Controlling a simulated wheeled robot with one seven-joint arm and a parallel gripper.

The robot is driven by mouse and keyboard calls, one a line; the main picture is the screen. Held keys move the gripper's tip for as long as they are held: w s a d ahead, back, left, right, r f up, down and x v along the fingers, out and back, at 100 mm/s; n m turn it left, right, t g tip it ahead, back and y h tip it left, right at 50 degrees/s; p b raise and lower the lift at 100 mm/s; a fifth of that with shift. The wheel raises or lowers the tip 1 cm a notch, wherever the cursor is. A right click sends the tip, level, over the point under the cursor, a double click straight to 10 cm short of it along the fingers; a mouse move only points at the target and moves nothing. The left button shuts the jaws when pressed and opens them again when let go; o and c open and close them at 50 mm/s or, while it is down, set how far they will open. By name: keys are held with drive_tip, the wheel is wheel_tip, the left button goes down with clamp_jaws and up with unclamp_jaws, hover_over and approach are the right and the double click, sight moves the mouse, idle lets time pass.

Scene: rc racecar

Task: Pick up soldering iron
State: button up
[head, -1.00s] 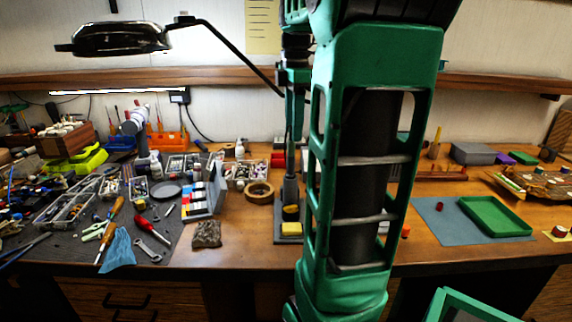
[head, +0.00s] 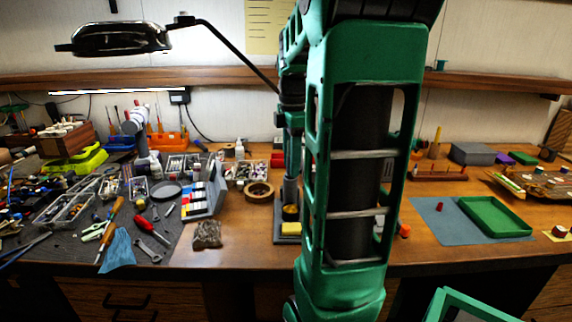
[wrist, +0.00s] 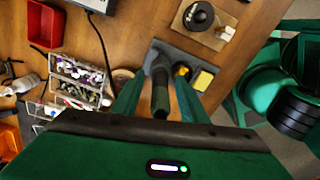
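The soldering iron (wrist: 160,92) shows in the wrist view as a dark, green-tinted handle in a grey stand (wrist: 186,62) with a yellow sponge (wrist: 203,80). My gripper (wrist: 159,82) is open, with one green finger on each side of the handle. I see gaps between the fingers and the handle, and no clear contact. In the head view the stand's base (head: 283,239) sits on the bench left of my arm, with the yellow sponge (head: 289,229) on it. My gripper (head: 291,165) is above it there. My arm hides part of the stand.
A magnifier lamp (head: 118,38) hangs above the left side. A green tray (head: 494,217) lies on a blue mat at right. Bare wood (head: 245,240) shows in front.

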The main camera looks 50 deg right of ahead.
drive_tip(key=shift+f, duration=0.15)
clamp_jaws()
wheel_tip(320, 180, up, 18)
drive_tip(key=shift+r, duration=0.1)
idle(0.9)
idle(0.4)
